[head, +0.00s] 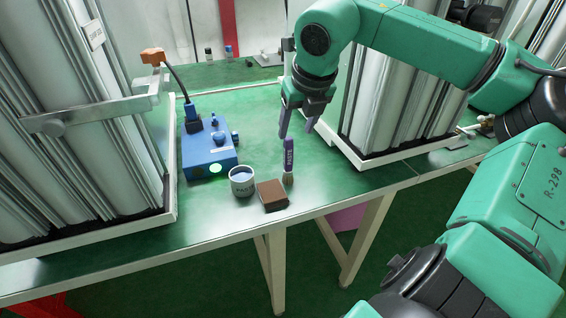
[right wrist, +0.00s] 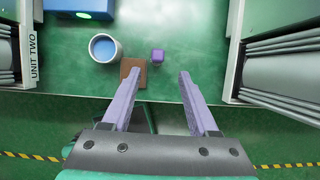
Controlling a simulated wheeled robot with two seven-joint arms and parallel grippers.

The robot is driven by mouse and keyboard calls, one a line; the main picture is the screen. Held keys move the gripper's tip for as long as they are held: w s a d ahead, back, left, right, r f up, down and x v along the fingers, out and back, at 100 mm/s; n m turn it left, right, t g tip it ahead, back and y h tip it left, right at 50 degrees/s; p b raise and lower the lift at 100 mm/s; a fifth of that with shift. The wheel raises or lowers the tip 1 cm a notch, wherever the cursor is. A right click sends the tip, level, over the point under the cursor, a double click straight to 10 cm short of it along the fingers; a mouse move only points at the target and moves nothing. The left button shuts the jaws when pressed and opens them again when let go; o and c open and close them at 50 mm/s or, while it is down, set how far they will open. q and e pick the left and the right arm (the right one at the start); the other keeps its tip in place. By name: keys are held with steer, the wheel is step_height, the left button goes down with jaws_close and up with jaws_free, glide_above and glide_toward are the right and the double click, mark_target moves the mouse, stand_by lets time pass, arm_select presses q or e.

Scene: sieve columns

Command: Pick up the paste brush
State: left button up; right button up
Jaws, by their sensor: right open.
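The paste brush (head: 289,157) stands upright on the green table, with a purple handle marked PASTE and a brownish lower end. In the right wrist view its purple top (right wrist: 158,55) shows from above. My right gripper (head: 298,134) is open and empty, its two purple fingers pointing down, close to the brush top in the head view. In the right wrist view the brush lies ahead of the gap between the fingertips (right wrist: 158,78), apart from both. My left gripper is not in view.
A cup of bluish paste (head: 242,187) and a brown block (head: 272,201) stand beside the brush. A blue device (head: 208,158) with a cable is farther left. Sieve columns (head: 60,130) flank the space on both sides. The table's front edge (head: 330,197) is close.

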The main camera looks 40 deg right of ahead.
mark_target(287, 156)
steer(key=x, duration=1.2)
steer(key=shift+w+a+f, duration=0.15)
steer(key=shift+w+f, duration=0.15)
steer(key=shift+f, duration=0.05)
steer(key=shift+s+r, duration=0.1)
jaws_close()
